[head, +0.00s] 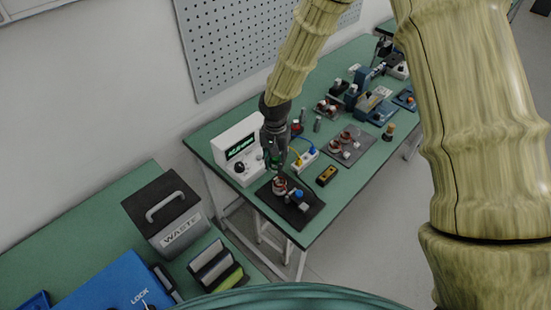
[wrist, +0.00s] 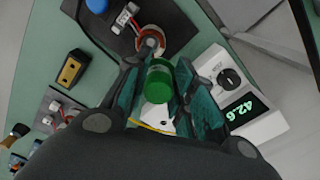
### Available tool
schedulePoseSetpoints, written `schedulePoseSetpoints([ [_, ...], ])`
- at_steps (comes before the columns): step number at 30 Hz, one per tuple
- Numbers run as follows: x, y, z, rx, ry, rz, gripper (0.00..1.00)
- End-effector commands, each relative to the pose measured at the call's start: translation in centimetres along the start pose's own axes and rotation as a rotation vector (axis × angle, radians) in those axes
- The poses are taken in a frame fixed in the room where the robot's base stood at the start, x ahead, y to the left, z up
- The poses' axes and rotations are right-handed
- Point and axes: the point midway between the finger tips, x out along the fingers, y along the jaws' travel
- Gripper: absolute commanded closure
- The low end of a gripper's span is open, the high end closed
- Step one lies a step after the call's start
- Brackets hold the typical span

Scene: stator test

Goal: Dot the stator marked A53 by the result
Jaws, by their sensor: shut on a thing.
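My gripper (head: 274,160) is shut on a green cylinder, probably a marker (wrist: 158,82), which shows between the fingers in the wrist view. A ring-shaped stator with copper-coloured windings (head: 280,186) sits on a black mat (head: 303,217) at the bench's near end. It also shows in the wrist view (wrist: 151,40), just beyond the green end; I cannot tell whether they touch. I cannot read its mark. A white tester (head: 229,148) stands left of my gripper. Its display (wrist: 243,108) shows green digits that look like 42.6.
A small white holder with blue and yellow tops (head: 305,158) and a yellow-black device (head: 326,175) lie right of my gripper. Another mat (head: 362,146) bears more stators. A blue-topped item (wrist: 97,4) is on the near mat. A waste bin (head: 165,215) stands on the left bench.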

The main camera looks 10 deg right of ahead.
Motion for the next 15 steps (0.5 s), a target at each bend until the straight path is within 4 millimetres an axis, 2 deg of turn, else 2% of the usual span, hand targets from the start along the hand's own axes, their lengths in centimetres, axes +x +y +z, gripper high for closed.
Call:
schedulePoseSetpoints([
  [4, 0.8, 0.0, 0.02, -0.001, 0.0, 0.0, 0.97],
  [15, 0.91, 0.0, 0.02, 0.0, 0.0, 0.0, 0.97],
])
